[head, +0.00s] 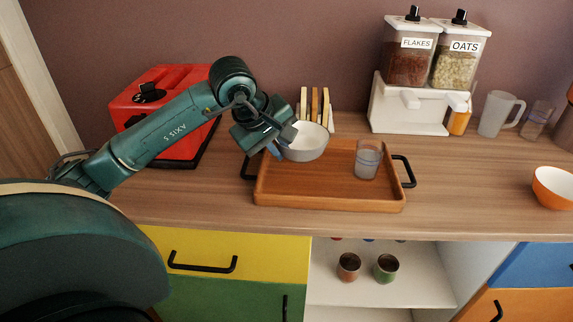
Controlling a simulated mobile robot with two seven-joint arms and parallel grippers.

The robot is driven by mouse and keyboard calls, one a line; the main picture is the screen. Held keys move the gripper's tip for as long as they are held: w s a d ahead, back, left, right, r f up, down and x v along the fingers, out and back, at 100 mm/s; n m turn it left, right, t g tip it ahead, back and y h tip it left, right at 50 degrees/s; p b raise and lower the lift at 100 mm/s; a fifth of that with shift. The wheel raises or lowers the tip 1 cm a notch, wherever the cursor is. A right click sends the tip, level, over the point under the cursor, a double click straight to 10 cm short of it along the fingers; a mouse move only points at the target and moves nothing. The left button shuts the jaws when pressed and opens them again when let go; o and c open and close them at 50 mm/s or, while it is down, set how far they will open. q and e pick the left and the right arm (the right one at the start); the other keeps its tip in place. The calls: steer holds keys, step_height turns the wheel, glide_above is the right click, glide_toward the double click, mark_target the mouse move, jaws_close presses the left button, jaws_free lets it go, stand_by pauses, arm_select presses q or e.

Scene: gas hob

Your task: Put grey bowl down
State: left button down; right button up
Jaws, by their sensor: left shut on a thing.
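The grey bowl (308,144) is upright over the back left part of the wooden tray (325,198). I cannot tell whether its base touches the tray. My left gripper (287,134) is shut on the left rim of the bowl, and my left arm reaches in from the left. The fingertips are partly hidden at the rim. My right gripper is not in the head view.
A clear glass (367,160) stands on the tray, right of the bowl. Behind are a toast rack (316,104) and a cereal dispenser (408,100). An orange bowl (553,187) stands far right.

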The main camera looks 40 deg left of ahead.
mark_target(288, 175)
arm_select(q)
steer(key=shift+f, duration=2.1)
steer(key=shift+f, duration=0.15)
steer(key=c, duration=1.5)
jaws_free()
steer(key=shift+b, duration=0.3)
steer(key=shift+r+p, duration=0.3)
steer(key=shift+v, duration=5.85)
